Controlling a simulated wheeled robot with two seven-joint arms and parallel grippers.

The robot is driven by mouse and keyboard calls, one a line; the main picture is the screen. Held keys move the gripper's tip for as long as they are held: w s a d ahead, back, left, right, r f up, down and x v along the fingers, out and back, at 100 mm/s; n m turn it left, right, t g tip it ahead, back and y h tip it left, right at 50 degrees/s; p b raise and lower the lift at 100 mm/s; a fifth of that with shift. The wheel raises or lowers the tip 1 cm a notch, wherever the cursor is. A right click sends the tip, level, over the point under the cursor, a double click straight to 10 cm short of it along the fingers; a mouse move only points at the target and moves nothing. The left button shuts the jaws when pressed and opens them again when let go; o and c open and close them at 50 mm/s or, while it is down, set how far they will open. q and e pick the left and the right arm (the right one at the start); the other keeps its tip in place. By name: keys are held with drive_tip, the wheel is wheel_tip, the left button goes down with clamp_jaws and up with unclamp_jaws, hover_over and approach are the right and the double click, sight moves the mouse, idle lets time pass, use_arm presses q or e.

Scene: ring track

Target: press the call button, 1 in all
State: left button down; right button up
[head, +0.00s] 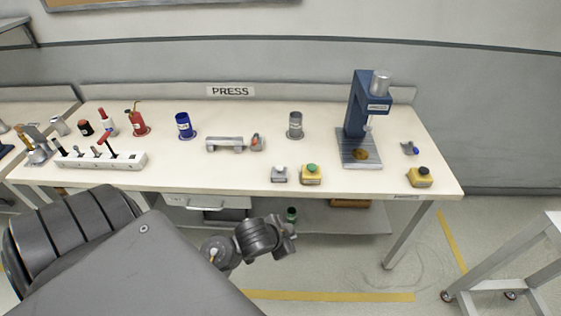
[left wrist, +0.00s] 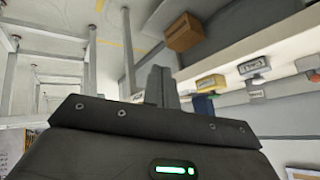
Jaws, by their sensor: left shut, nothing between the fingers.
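Several push-button boxes stand along the front of the workbench (head: 230,170). One is a grey box with a pale button (head: 279,175). Beside it is a yellow box with a green button (head: 311,175). A yellow box with a black button (head: 420,178) stands at the right end. My left gripper (head: 288,240) is shut and empty, in front of the bench edge and apart from the boxes. Its fingers (left wrist: 158,86) show in the left wrist view, with a yellow box (left wrist: 210,82) beyond. My right gripper is not in view.
A blue press (head: 358,110) stands at the back right. A white tool rack (head: 100,160) is at left. A cart (head: 520,260) is at lower right.

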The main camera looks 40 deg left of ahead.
use_arm(q)
drive_tip(key=w+a+r+m+t+h, duration=0.1)
drive_tip(key=w+a+r+m+t, duration=0.2)
drive_tip(key=w, duration=0.7)
drive_tip(key=w+a+r+m, duration=0.1)
drive_tip(key=w+a+r, duration=0.1)
drive_tip(key=a, duration=0.4)
drive_tip(key=w+a+r+m+g, duration=0.1)
drive_tip(key=w+a+r, duration=0.2)
drive_tip(key=a+r, duration=0.1)
drive_tip(key=w+a+r+m+g+h, duration=0.1)
drive_tip(key=w+a+r, duration=0.2)
drive_tip(key=a, duration=0.4)
drive_tip(key=shift+w+a+r, duration=0.25)
drive_tip(key=shift+a+r, duration=0.1)
drive_tip(key=shift+r, duration=0.05)
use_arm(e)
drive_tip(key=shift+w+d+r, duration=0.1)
use_arm(q)
drive_tip(key=shift+d, duration=0.1)
drive_tip(key=b, duration=0.7)
hover_over(277, 168)
wheel_tip(277, 168, down, 8)
drive_tip(key=shift+f+b, duration=0.4)
drive_tip(key=shift+f, duration=0.05)
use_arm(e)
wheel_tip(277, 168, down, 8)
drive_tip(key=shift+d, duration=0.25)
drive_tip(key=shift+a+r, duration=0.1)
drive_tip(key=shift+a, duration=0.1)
